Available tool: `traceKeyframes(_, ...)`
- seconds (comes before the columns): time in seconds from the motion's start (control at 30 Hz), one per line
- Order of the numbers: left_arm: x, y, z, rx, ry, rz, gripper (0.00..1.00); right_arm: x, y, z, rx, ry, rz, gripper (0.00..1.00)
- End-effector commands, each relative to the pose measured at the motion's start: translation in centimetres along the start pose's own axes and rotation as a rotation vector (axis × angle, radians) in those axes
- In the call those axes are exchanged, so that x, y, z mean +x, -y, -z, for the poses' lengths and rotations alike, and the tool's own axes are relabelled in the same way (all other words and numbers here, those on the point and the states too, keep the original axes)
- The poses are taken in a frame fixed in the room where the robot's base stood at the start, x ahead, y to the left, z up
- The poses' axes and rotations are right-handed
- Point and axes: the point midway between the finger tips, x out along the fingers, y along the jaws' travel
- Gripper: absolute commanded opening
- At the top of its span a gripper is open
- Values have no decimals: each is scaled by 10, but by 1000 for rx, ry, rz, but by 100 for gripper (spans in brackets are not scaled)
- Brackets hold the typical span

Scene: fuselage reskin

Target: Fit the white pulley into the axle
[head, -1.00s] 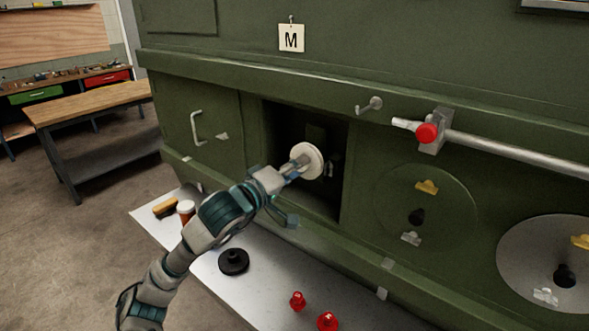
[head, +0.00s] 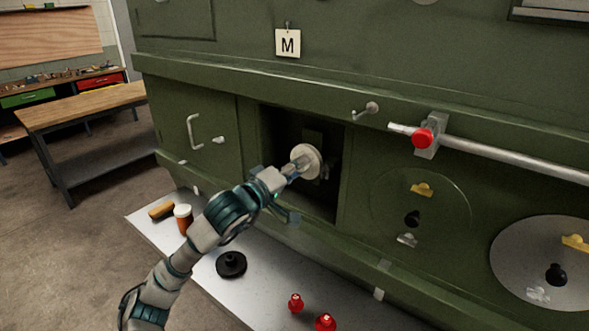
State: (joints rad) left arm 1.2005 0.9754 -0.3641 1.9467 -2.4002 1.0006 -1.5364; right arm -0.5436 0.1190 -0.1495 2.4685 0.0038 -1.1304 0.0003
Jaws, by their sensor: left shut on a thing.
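The white pulley (head: 306,161) is a pale disc at the mouth of the dark square opening (head: 270,135) in the green machine. My left gripper (head: 291,171) is shut on the pulley, on its near side. A dark metal part, perhaps the axle (head: 326,166), shows just right of the pulley inside the opening. Its end is partly hidden by the disc, and I cannot tell whether the two touch. My right gripper is not in view.
A light shelf (head: 262,285) below the opening holds a black knobbed disc (head: 231,264), an orange bottle (head: 184,219), a brush (head: 161,210) and two red knobs (head: 325,322). A metal bar (head: 500,155) with a red knob runs along the machine at right.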

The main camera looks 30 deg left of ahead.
Motion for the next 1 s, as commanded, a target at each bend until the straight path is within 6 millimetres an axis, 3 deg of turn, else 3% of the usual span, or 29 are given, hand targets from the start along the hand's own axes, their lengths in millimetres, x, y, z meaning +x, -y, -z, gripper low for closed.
traceKeyframes(1.0, -24, -1, 0, -2, -2, -3, 0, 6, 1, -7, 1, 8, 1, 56)
